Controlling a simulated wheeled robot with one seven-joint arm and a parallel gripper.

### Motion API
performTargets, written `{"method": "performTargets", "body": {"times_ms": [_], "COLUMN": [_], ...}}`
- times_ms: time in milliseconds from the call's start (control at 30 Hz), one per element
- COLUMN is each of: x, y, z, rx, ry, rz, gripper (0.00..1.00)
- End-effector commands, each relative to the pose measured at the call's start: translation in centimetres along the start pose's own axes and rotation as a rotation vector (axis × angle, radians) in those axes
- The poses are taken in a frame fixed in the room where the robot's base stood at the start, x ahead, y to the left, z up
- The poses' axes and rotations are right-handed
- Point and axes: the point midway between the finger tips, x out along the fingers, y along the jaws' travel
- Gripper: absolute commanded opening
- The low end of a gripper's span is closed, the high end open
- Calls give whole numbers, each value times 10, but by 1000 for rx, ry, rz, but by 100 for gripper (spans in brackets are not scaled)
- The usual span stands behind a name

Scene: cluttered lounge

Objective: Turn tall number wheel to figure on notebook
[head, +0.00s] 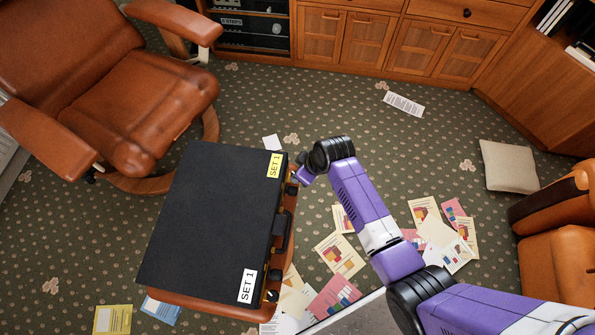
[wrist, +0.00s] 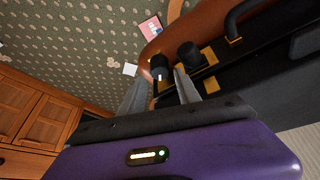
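A black case (head: 215,220) with "SET 1" labels lies flat on a brown leather stool (head: 200,305). Its right side carries a handle (head: 281,232) and dark round knobs near both ends. In the wrist view, one knob (wrist: 159,64) with a pale mark stands just beyond and between my fingertips. A second, thicker-looking knob (wrist: 189,53) stands to its right, by brass plates. I cannot tell which is the tall number wheel or read any figures. My gripper (head: 297,178) is at the case's upper right edge, its fingers (wrist: 160,76) apart and empty. No notebook is clearly identifiable.
Papers (head: 340,254) lie scattered on the carpet right of the case; a yellow sheet (head: 113,319) and a blue one (head: 160,310) lie below it. A leather armchair (head: 130,100) stands upper left, a cushion (head: 509,166) right, wooden cabinets (head: 365,40) behind.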

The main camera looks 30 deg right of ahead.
Motion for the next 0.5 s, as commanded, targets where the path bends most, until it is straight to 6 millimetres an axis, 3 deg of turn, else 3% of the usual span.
{"method": "performTargets", "body": {"times_ms": [200,500], "x": [-31,-37], "y": [0,0], "z": [0,1], "rx": [0,0], "ry": [1,-1], "rz": [1,0], "gripper": [39,39]}}
